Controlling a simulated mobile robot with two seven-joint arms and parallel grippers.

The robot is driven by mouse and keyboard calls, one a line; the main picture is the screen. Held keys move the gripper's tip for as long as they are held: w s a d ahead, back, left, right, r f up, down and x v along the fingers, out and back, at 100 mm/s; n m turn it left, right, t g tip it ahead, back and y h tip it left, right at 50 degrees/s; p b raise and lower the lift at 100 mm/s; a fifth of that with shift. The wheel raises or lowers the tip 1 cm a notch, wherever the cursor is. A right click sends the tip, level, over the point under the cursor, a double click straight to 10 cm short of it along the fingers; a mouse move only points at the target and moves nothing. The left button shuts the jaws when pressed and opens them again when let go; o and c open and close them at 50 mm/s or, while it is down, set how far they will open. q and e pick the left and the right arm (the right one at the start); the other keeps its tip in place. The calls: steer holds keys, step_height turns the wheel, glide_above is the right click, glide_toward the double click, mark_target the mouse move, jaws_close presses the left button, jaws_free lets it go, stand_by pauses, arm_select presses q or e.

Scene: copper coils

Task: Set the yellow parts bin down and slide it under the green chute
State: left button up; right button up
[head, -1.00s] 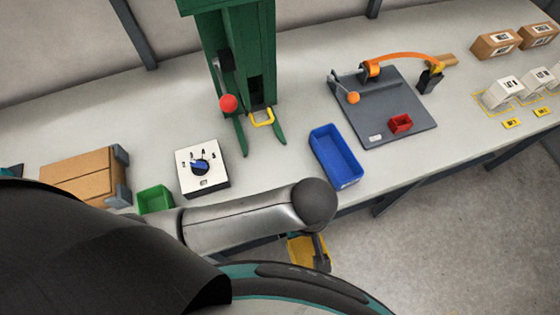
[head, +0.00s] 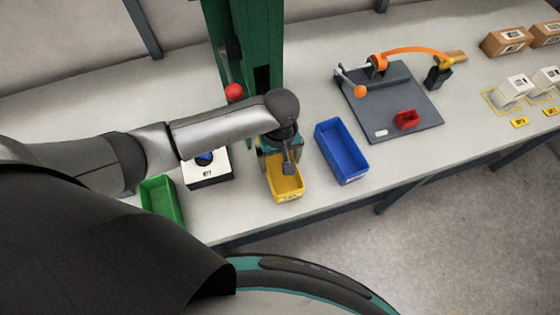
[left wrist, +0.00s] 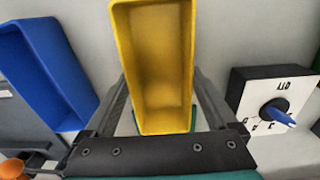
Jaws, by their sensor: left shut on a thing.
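The yellow parts bin (head: 287,189) is at the front part of the bench, empty and upright, between the green bin and the blue bin. My left gripper (head: 281,158) is shut on it. In the left wrist view the yellow bin (left wrist: 152,55) sits between the two fingers of the left gripper (left wrist: 162,103). I cannot tell whether its base touches the bench. The green chute (head: 218,25) stands behind it; my left arm hides the chute's lower end. My right gripper is not in view.
A blue bin (head: 341,150) stands close to the right, a green bin (head: 161,203) to the left. A white dial box (head: 207,172) is partly hidden by my arm. A red-knobbed lever (head: 234,92) is on the chute. A grey fixture plate (head: 395,110) lies farther right.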

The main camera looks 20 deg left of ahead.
mark_target(280, 170)
arm_select(q)
steer(key=shift+f, duration=0.65)
steer(key=o, duration=1.1)
steer(key=shift+f, duration=0.1)
step_height(280, 170, up, 12)
steer(key=shift+r+p, duration=0.15)
steer(key=shift+p, duration=1.1)
